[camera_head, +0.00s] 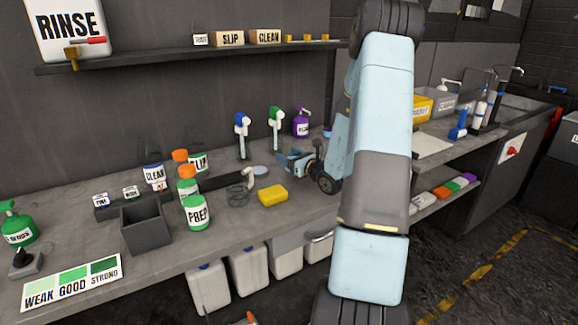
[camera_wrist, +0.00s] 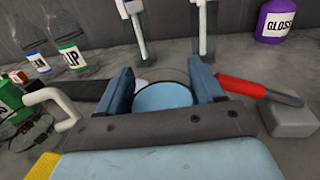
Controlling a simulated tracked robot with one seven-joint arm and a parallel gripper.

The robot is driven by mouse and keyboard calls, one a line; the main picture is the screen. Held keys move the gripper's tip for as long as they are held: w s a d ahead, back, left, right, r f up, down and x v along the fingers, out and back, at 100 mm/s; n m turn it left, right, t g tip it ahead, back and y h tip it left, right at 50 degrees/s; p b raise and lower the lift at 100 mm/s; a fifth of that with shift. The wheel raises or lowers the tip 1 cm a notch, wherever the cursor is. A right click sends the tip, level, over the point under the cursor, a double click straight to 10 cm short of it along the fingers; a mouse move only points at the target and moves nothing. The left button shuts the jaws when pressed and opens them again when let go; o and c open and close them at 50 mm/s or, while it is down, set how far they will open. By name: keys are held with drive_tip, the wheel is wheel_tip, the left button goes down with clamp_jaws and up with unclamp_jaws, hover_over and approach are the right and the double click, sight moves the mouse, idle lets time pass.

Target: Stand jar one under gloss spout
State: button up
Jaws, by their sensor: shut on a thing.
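My gripper (camera_wrist: 163,82) is shut on a round, open-topped jar with a pale blue inside (camera_wrist: 163,98), seen from above between the two blue fingers. No label on the jar shows, so I cannot tell its number. In the head view my gripper (camera_head: 291,162) is low over the bench, and the jar is not clear there. The purple gloss bottle (camera_wrist: 276,22) stands behind and to the right of the jar, apart from it.
Blue-topped (camera_head: 242,124) and green-topped (camera_head: 275,118) dispensers stand at the back. A yellow sponge (camera_head: 272,195) and prep bottle (camera_head: 196,212) are left of my gripper. A red handle (camera_wrist: 243,87) and grey block (camera_wrist: 289,119) lie close on its right in the wrist view.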

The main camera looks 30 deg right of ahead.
drive_tip(key=shift+w+f, duration=0.35)
drive_tip(key=shift+f, duration=1.55)
drive_tip(key=shift+f, duration=0.1)
drive_tip(key=o, duration=0.8)
